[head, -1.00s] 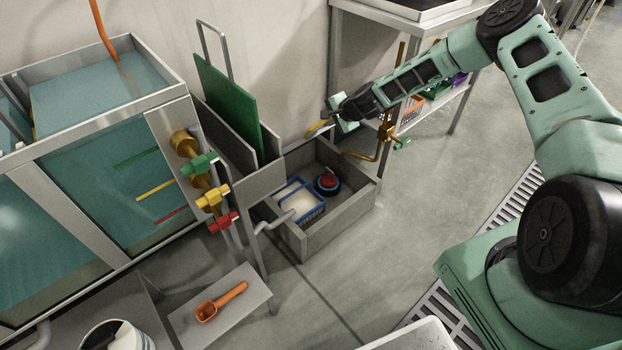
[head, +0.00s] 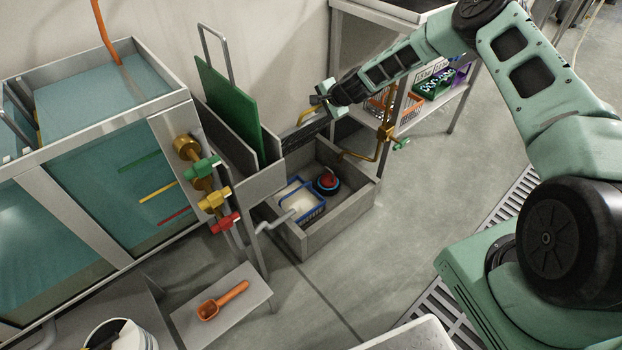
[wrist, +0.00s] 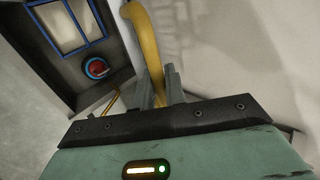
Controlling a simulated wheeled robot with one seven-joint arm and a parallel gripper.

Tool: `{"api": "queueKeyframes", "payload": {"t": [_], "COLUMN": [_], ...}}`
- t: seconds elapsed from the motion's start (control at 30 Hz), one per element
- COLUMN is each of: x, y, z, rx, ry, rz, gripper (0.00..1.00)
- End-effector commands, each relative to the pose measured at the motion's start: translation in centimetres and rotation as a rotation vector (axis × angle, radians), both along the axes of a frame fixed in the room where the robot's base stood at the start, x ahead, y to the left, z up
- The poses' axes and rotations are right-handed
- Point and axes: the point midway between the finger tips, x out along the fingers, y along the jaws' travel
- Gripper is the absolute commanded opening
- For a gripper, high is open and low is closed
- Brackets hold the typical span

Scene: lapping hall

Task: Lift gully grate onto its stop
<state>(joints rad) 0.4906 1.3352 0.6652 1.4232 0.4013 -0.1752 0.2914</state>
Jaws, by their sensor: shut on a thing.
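The gully grate (head: 305,136) is a dark slab standing steeply at the back edge of the stone gully box (head: 345,216), against the wall side. Its yellow curved handle (head: 309,112) rises from it toward my gripper (head: 325,98). In the wrist view the yellow handle (wrist: 147,40) runs down between the two grey fingers of my gripper (wrist: 169,80), which is shut on it. The slab itself is not clear in the wrist view. I cannot make out the stop.
Inside the box are a blue-framed basket (head: 304,211) and a red and blue round thing (head: 327,181). A brass pipe with a green tap (head: 400,143) stands close right. A green board (head: 228,105) stands left. A shelf (head: 440,101) holds boxes behind my arm.

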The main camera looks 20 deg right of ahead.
Motion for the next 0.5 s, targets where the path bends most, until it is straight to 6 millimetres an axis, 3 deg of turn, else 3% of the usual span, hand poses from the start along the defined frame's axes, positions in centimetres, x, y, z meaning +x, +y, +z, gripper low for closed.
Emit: {"api": "queueKeyframes", "payload": {"t": [0.27,0.5], "x": [0.2,2.0], "y": [0.2,0.9], "z": [0.3,1.4], "rx": [0.001,-0.001], "ry": [-0.002,-0.003], "rz": [0.001,0.004], "gripper": [0.0,0.0]}}
